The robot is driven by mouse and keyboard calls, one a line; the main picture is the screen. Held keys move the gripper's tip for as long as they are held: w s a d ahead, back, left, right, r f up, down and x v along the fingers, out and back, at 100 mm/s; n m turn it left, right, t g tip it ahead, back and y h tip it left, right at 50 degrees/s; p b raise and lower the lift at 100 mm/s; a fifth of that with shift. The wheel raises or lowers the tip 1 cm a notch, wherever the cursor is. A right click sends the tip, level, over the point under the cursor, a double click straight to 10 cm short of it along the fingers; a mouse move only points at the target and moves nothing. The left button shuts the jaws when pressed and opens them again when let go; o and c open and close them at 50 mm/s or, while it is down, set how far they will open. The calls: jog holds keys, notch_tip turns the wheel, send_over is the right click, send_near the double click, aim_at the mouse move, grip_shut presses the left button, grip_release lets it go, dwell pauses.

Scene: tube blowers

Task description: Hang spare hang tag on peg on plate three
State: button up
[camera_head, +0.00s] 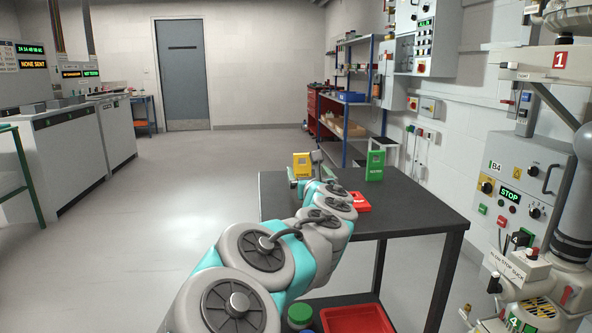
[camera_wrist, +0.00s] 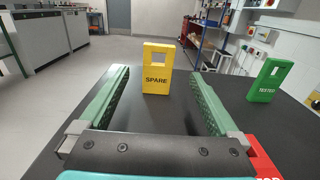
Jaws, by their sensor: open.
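The yellow hang tag marked SPARE (camera_wrist: 156,75) stands upright on the dark table, with a square opening near its top. It also shows in the head view (camera_head: 302,164), beside the end of my arm. My gripper (camera_wrist: 159,80) is open and empty, its two green fingers pointing towards the tag. The tag stands just beyond the fingertips, between their lines, apparently untouched. In the head view my gripper (camera_head: 308,174) is partly hidden by my arm. I cannot make out plate three or its peg in either view.
A green TESTED tag (camera_wrist: 268,80) stands to the right on the table (camera_head: 420,205); a red tag (camera_head: 358,202) lies nearer. Machinery at the right carries a red plate 1 (camera_head: 559,60) and a green plate 4 (camera_head: 514,324). Open floor (camera_head: 180,215) lies left of the table.

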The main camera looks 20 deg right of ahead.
aim_at(302, 169)
jog(key=shift+p+x, duration=0.45)
jog(key=shift+x, duration=2.35)
jog(key=shift+a+r, duration=0.1)
jog(key=c, duration=1.4)
